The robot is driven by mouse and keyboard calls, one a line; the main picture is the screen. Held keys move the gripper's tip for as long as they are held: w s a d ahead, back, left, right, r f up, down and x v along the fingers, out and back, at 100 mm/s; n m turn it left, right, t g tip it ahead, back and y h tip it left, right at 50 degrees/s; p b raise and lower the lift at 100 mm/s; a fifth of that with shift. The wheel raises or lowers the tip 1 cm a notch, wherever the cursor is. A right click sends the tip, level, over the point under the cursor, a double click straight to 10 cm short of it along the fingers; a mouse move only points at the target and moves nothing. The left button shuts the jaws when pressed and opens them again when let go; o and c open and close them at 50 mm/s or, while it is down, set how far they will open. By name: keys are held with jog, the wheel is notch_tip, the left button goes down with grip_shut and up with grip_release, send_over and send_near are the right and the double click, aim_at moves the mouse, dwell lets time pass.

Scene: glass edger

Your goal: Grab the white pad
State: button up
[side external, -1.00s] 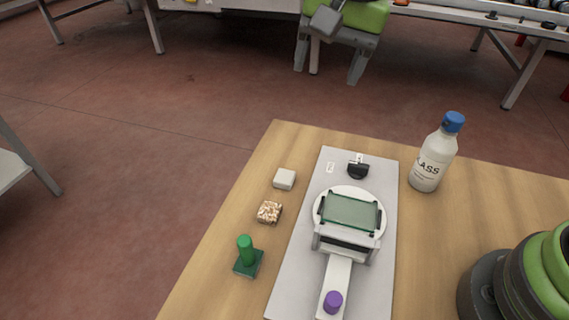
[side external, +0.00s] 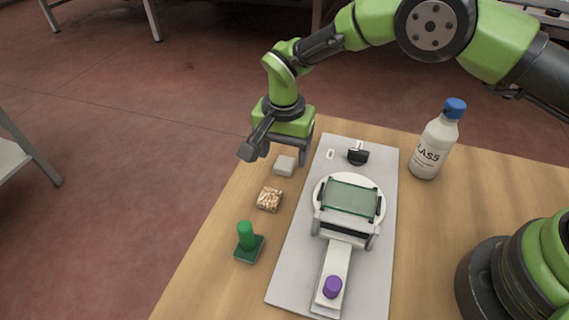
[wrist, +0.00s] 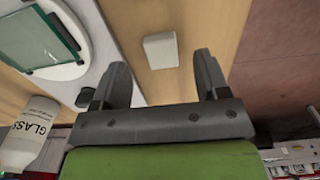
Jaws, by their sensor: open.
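The white pad (side external: 285,165) is a small pale block lying on the wooden table, left of the grey board. My gripper (side external: 282,165) is at the table's far left corner, pointing down, just above and behind the pad. In the wrist view the pad (wrist: 160,50) lies ahead of the open fingers (wrist: 162,75), roughly centred between them and a little beyond their tips. Nothing is between the fingers. How high the fingertips are above the table is hard to tell.
A speckled block (side external: 269,199) and a green-handled tool (side external: 248,242) stand nearer on the table. The grey board (side external: 290,270) carries a glass plate (side external: 350,197) on a round white holder and a purple knob (side external: 332,287). A bottle (side external: 433,140) stands right.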

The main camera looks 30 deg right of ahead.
aim_at(284, 165)
notch_tip(284, 165, down, 3)
jog(key=shift+f, duration=0.2)
jog(key=shift+w, duration=0.1)
jog(key=shift+c, duration=0.5)
jog(key=c, duration=0.9)
jog(key=shift+r, duration=0.15)
